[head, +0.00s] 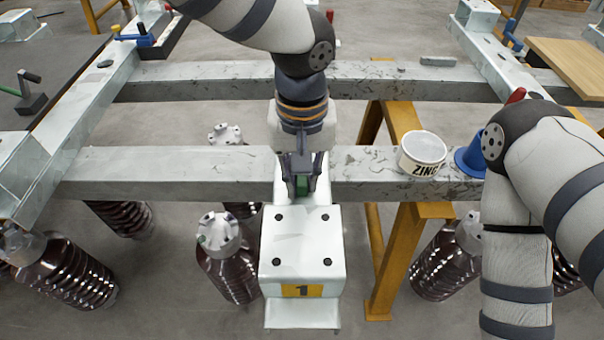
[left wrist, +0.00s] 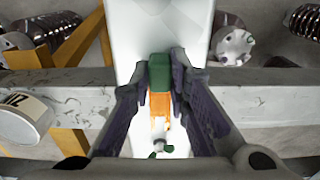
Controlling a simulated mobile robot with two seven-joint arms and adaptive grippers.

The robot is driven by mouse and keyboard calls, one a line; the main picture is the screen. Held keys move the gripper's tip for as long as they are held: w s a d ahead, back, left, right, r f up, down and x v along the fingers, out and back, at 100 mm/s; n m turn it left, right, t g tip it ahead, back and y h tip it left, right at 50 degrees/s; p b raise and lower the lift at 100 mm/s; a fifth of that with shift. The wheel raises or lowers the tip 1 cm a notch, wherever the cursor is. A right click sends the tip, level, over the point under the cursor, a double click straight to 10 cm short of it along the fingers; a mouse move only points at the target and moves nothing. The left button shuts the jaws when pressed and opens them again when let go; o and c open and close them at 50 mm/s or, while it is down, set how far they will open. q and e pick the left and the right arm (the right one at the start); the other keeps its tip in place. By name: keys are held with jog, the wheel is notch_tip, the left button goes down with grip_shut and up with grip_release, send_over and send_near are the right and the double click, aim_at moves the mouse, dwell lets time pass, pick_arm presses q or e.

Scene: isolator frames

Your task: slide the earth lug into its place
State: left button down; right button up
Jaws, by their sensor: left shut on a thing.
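The earth lug is a green block (head: 302,187) with an orange, copper-like tongue. My left gripper (head: 300,181) comes down from the top centre and is shut on the green block, above the white bracket (head: 303,240) on the grey cross beam. In the left wrist view, the green block (left wrist: 159,72) sits between the fingertips, and the orange tongue (left wrist: 160,104) runs down between the fingers. A small green mark (left wrist: 158,154) shows on the white surface below the tongue. I cannot tell whether the lug touches the bracket. My right gripper is not in view.
My right arm fills the right side. Dark ribbed insulators (head: 230,265) hang below the beam. A yellow stand (head: 405,255) is right of the bracket.

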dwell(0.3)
